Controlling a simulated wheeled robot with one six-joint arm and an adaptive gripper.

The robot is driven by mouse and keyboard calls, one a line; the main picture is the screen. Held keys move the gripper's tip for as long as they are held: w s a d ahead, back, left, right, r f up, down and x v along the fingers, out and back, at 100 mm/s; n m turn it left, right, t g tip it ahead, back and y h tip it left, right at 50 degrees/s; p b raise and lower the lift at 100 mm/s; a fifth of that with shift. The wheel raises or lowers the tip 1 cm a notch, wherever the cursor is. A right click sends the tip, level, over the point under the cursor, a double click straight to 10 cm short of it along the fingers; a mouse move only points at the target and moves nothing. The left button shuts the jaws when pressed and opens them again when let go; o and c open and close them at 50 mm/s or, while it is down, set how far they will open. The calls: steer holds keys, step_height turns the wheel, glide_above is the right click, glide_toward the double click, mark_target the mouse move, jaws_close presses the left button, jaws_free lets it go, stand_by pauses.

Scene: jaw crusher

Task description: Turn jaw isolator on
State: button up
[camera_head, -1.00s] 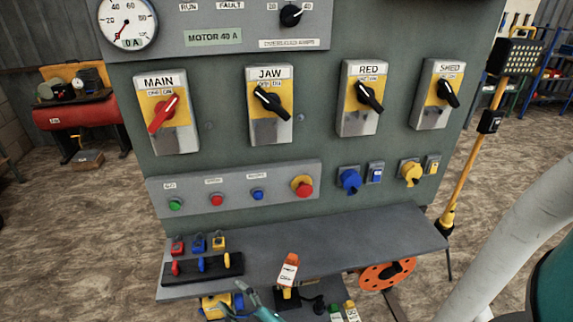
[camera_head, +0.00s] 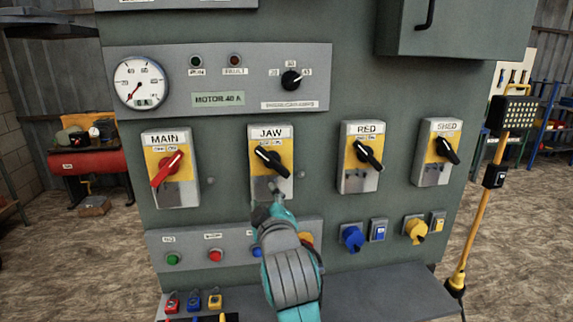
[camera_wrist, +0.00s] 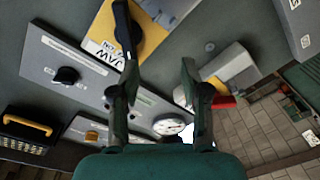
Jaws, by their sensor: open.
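The jaw isolator (camera_head: 255,187) is a grey box with a yellow plate, labelled JAW, on the green panel. Its black handle (camera_head: 271,159) slants with its white-marked end to the upper left; the small position labels are hard to read. My gripper (camera_head: 268,198) is just below the handle in the head view, partly hidden by my wrist. In the wrist view my gripper (camera_wrist: 159,68) is open and empty, fingers spread. The jaw handle (camera_wrist: 122,22) shows there beyond the left fingertip, and not between the fingers.
The main isolator (camera_head: 180,190) with a red handle is to the left. The RED isolator (camera_head: 357,182) and the SHED isolator (camera_head: 434,175) are to the right. A button strip (camera_head: 190,245) lies below, and a shelf (camera_head: 385,285) juts out under it.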

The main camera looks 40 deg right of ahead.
mark_target(272, 164)
step_height(272, 164, up, 4)
steer(key=d+h, duration=0.1)
steer(key=d, duration=0.2)
steer(key=shift+m, duration=0.3)
steer(key=x, duration=0.9)
steer(key=shift+w+d+f, duration=0.15)
steer(key=shift+w+d, duration=0.05)
steer(key=shift+d, duration=0.1)
jaws_close()
